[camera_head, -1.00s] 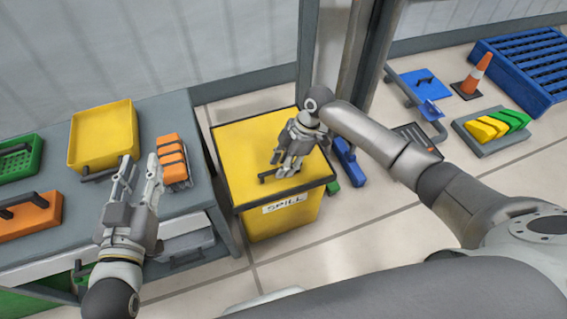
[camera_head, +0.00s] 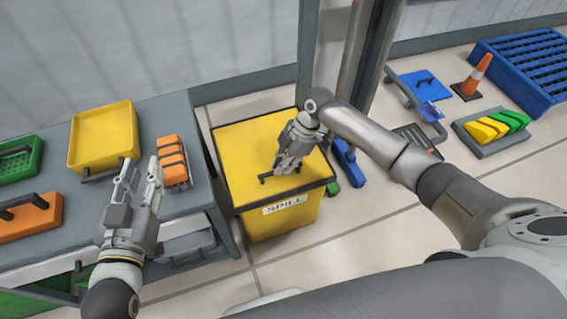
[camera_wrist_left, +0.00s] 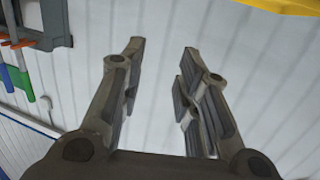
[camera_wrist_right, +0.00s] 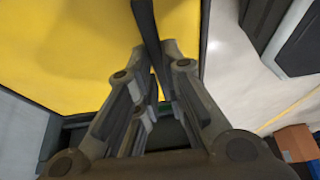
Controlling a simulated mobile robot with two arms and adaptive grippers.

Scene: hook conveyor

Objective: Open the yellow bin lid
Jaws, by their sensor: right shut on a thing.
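The yellow bin (camera_head: 275,222) labelled SPILL stands on the floor right of the workbench. Its yellow lid (camera_head: 238,150) has a dark rim and lies closed on top. A dark bar handle (camera_head: 268,179) is on the lid near its front. My right gripper (camera_head: 283,172) is over the lid, shut on the handle. In the right wrist view the dark handle bar (camera_wrist_right: 150,40) passes between the fingers (camera_wrist_right: 155,95). My left gripper (camera_head: 142,172) is open and empty, above the workbench beside the orange parts; its spread fingers also show in the left wrist view (camera_wrist_left: 160,85).
The grey workbench (camera_head: 196,110) holds a yellow tray (camera_head: 103,137), a green crate (camera_head: 20,160), an orange case (camera_head: 30,217) and orange parts (camera_head: 171,158). A dark post (camera_head: 330,60) rises behind the bin. A blue pallet, cone (camera_head: 475,72) and colored wedges lie at right.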

